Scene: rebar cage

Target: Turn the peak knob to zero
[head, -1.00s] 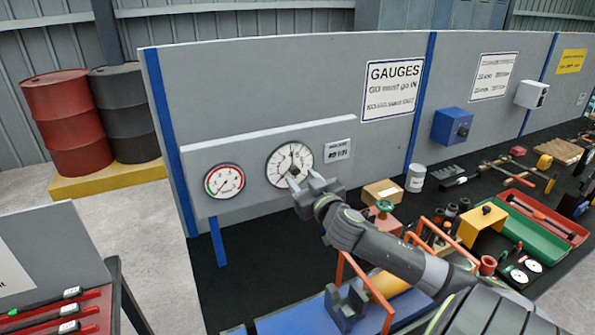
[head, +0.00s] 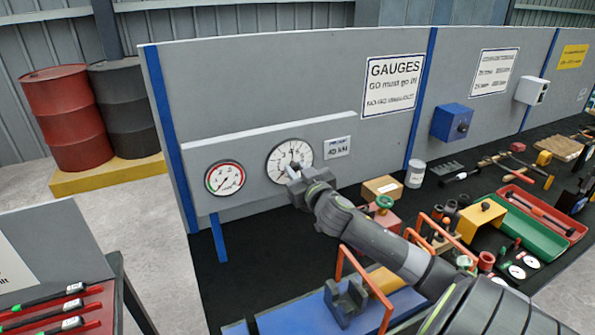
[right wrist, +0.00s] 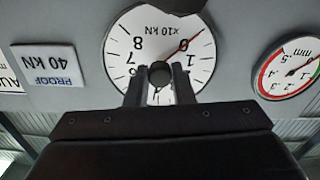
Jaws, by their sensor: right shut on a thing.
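The large white round gauge (head: 279,168), marked x10 kN, is on the grey panel and shows upside down in the right wrist view (right wrist: 120,40). My right gripper (head: 293,171) is at the gauge face. In the right wrist view, my right gripper's fingers (right wrist: 160,78) are shut on the dark round peak knob (right wrist: 160,72) at the dial centre. A red needle (right wrist: 190,41) runs from the centre past the 0 mark toward the rim. The fingers hide the dial's lower part there. I cannot make out a second needle. My left gripper is not in view.
A smaller gauge (head: 225,178) with a red and green rim sits left of the large one. A PROOF 40 kN plate (head: 337,148) is to its right. Below stand orange handles (head: 372,290), a red block with a green knob (head: 384,208) and a cardboard box (head: 382,190).

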